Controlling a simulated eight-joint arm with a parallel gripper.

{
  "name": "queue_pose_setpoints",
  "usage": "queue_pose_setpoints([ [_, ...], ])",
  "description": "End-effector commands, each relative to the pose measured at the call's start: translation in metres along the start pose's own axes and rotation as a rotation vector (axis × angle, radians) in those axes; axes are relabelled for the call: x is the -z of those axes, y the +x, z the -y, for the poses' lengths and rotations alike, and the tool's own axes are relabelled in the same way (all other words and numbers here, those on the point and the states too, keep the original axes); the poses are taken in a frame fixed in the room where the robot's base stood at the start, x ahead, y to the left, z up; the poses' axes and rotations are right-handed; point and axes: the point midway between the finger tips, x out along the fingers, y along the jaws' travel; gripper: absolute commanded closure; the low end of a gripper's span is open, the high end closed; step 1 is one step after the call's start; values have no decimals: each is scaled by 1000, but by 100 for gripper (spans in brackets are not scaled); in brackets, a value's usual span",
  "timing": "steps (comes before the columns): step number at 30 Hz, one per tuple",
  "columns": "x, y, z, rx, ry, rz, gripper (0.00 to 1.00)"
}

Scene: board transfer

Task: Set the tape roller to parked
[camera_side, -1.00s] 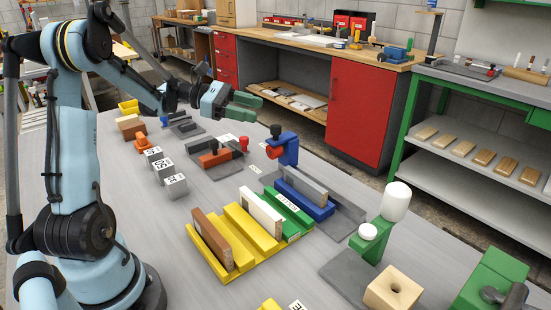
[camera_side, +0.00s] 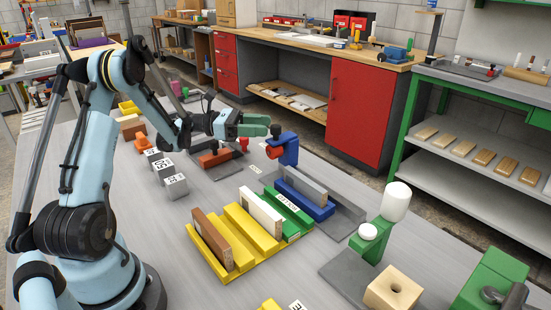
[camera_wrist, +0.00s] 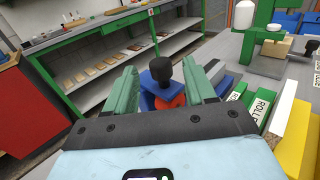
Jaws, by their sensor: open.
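The blue fixture (camera_side: 289,151) with a red disc (camera_side: 274,152) and a black knob (camera_side: 276,130) looks like the tape roller. In the wrist view, the blue fixture (camera_wrist: 150,88), black knob (camera_wrist: 161,69) and red-orange disc (camera_wrist: 172,101) appear between the two green fingers (camera_wrist: 158,88). I cannot tell whether the fingers touch the knob. The fixture's lower part is hidden by my gripper there.
A green stand with white cylinders (camera_side: 397,201) is to the right. Labelled grey cubes (camera_side: 175,186) and a red-orange block (camera_side: 213,158) lie left. Bare table lies between the cubes and rack.

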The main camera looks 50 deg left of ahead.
Motion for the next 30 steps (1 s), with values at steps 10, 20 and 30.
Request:
queue_pose_setpoints([
  [10,0,43,0,0,0,0,45],
  [20,0,46,0,-1,0,0,45],
  [30,0,46,0,0,0,0,94],
])
